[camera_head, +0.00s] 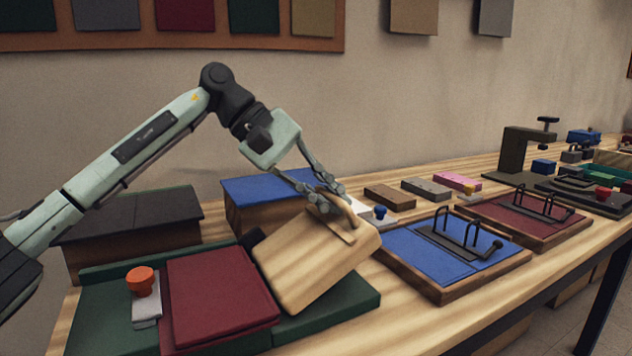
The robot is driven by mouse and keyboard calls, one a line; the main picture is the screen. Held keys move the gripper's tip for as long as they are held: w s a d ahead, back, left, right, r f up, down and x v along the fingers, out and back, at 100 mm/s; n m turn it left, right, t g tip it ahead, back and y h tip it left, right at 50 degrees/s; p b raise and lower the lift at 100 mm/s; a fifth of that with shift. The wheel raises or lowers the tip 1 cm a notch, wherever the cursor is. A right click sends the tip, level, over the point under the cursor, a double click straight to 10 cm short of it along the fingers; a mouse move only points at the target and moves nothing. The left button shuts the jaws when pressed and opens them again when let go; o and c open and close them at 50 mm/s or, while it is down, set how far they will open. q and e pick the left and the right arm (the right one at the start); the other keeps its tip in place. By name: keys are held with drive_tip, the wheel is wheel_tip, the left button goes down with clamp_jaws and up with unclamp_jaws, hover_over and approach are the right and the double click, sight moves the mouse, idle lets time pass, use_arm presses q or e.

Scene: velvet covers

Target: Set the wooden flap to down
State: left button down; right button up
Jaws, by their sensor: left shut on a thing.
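The wooden flap (312,262) is a pale wood board, tilted up at an angle above a green base (335,310) at the front of the bench. A dark piece at its left edge looks like a hinge. My left gripper (338,213) comes down from above and is shut at the flap's upper right edge, at what looks like a tan handle. The fingers partly hide the grip. My right gripper is not in view.
A dark red cover (218,300) and an orange knob (140,281) sit left of the flap on the green base. A blue panel with black handles (425,262) stands close right. Blue-topped (275,188) and dark-topped (130,215) boxes stand behind.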

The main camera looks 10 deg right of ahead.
sight(344, 221)
use_arm(q)
drive_tip(key=shift+y, duration=0.5)
drive_tip(key=f, duration=0.1)
drive_tip(key=d+f, duration=0.2)
drive_tip(key=f, duration=0.1)
drive_tip(key=shift+w+d, duration=0.1)
drive_tip(key=shift+w, duration=0.3)
drive_tip(key=shift+d+f+b, duration=0.1)
drive_tip(key=shift+f+b, duration=0.2)
drive_tip(key=shift+f, duration=0.65)
drive_tip(key=shift+w+d+f, duration=0.1)
drive_tip(key=shift+f, duration=0.4)
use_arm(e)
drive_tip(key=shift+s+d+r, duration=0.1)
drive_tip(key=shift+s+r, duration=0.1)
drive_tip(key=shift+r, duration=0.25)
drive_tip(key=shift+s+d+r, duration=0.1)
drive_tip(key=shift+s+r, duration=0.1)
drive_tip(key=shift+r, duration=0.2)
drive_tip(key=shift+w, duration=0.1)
